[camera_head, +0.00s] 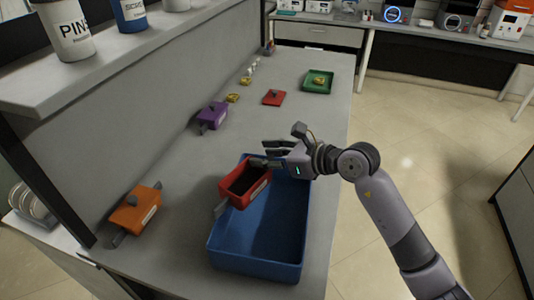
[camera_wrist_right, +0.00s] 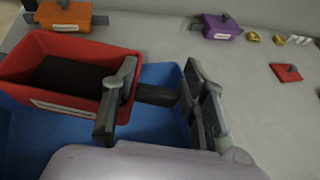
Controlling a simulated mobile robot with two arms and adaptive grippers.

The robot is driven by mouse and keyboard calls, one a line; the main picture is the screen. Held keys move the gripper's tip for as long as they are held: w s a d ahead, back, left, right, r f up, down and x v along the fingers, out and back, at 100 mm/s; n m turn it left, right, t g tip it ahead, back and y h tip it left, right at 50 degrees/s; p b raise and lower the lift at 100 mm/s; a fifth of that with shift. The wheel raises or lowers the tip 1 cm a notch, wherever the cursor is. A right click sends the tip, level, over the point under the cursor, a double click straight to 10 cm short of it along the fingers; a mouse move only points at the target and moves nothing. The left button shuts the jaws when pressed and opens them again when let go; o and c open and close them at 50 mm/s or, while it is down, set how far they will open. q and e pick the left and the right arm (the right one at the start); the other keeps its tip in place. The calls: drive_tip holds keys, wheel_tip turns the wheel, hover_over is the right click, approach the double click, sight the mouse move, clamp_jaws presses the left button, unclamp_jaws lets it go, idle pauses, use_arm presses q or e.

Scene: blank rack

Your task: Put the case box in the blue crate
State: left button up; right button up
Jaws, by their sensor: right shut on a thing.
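The case box appears to be the open red box (camera_head: 237,198) with a dark inside, a white label and grey end handles. It is over the left part of the blue crate (camera_head: 262,268), one handle reaching past the crate's left wall. I cannot tell whether it touches the rim. My right gripper (camera_head: 272,160) is shut on the box's far-end handle. In the right wrist view, the fingers (camera_wrist_right: 160,97) stand either side of this dark handle, with the red box (camera_wrist_right: 50,107) to the left and the blue crate (camera_wrist_right: 150,128) below. My left gripper is not in view.
An orange box (camera_head: 135,208) and a purple box (camera_head: 212,116) stand along the panel. A red lid (camera_head: 273,98) and a green tray (camera_head: 317,88) holding a yellow item lie farther back. Small yellow pieces (camera_head: 233,98) lie near the panel. Bench between them is clear.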

drive_tip(key=shift+f, duration=0.1)
drive_tip(key=shift+f+b, duration=0.6)
drive_tip(key=shift+f, duration=0.05)
drive_tip(key=o, duration=1.2)
drive_tip(key=shift+c, duration=0.2)
